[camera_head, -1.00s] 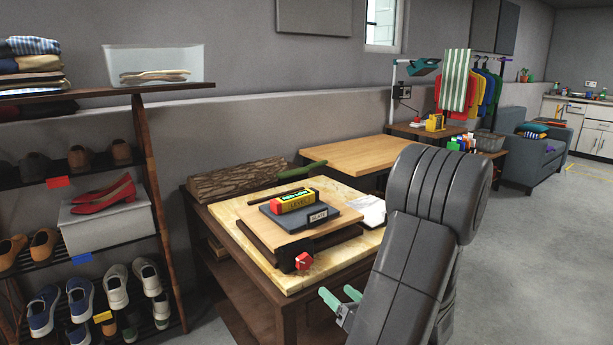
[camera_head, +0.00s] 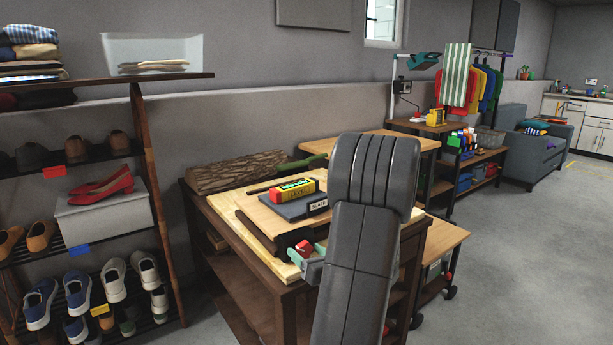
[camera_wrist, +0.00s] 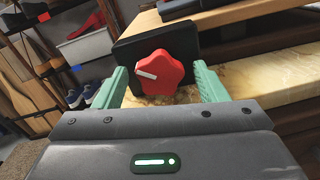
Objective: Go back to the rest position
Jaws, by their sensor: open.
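My gripper (camera_head: 306,255) is at the front edge of the wooden-topped bench, next to a red star-shaped knob. Its green fingers are open in the wrist view (camera_wrist: 158,88), one on each side of the red knob (camera_wrist: 164,72). The knob sits on a dark block at the front of a wooden board; I cannot tell whether the fingers touch it. In the head view, the knob (camera_head: 304,246) shows just above the fingers. My arm hides the right part of the bench.
A log (camera_head: 235,172) lies behind. A shoe rack (camera_head: 160,225) stands at left. A second table (camera_head: 425,141) is behind my arm. Floor at right is clear.

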